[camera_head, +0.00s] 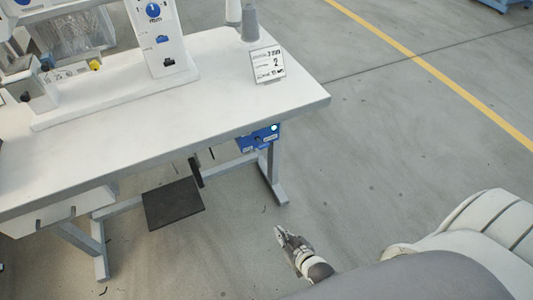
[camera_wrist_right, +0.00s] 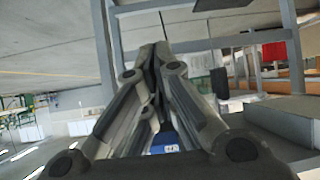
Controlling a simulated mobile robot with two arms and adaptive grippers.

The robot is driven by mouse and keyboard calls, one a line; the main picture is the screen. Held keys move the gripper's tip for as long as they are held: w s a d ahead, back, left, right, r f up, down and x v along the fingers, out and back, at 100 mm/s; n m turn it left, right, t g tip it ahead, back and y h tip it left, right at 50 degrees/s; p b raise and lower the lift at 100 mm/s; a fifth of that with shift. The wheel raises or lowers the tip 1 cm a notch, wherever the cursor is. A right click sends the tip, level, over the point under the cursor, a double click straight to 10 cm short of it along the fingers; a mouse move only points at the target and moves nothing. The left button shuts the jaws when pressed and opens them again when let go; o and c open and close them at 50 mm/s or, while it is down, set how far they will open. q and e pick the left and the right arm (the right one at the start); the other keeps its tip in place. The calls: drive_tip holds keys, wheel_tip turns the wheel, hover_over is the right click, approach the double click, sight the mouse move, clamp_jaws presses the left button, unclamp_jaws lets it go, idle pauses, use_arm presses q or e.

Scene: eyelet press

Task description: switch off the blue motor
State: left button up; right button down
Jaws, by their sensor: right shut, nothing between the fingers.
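The blue motor (camera_head: 258,138) is a blue box under the right end of the white table's top. A small pale light glows at its upper right corner, with a dark knob or button and white labels on its front. My right gripper (camera_head: 281,232) is shut and empty, below the motor in the head view and apart from it. The right wrist view shows its closed fingers (camera_wrist_right: 155,62) up close. A blue patch with a white label (camera_wrist_right: 171,148) shows low between the finger links; I cannot tell whether it is the motor. My left gripper is not in view.
The white table (camera_head: 225,92) carries a white press (camera_head: 162,40) and a small sign card (camera_head: 267,65). A dark pedal (camera_head: 173,203) and a grey table leg (camera_head: 270,178) stand below. The floor to the right is clear.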

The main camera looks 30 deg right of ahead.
sight(260, 142)
use_arm(q)
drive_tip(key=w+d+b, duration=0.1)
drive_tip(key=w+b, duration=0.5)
drive_tip(key=b, duration=0.1)
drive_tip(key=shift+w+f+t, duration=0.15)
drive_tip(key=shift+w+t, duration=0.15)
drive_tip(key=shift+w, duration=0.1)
use_arm(e)
drive_tip(key=w+d+r+t, duration=0.1)
drive_tip(key=w+r+t, duration=0.1)
drive_tip(key=r, duration=0.7)
drive_tip(key=w+d+r+m+t, duration=0.1)
drive_tip(key=w+r+t, duration=0.2)
drive_tip(key=r, duration=0.6)
drive_tip(key=w+d+r+t+h, duration=0.1)
drive_tip(key=w+r+t, duration=0.2)
drive_tip(key=r, duration=0.6)
drive_tip(key=shift+r+t, duration=0.15)
drive_tip(key=shift+t, duration=0.95)
drive_tip(key=shift+w, duration=0.15)
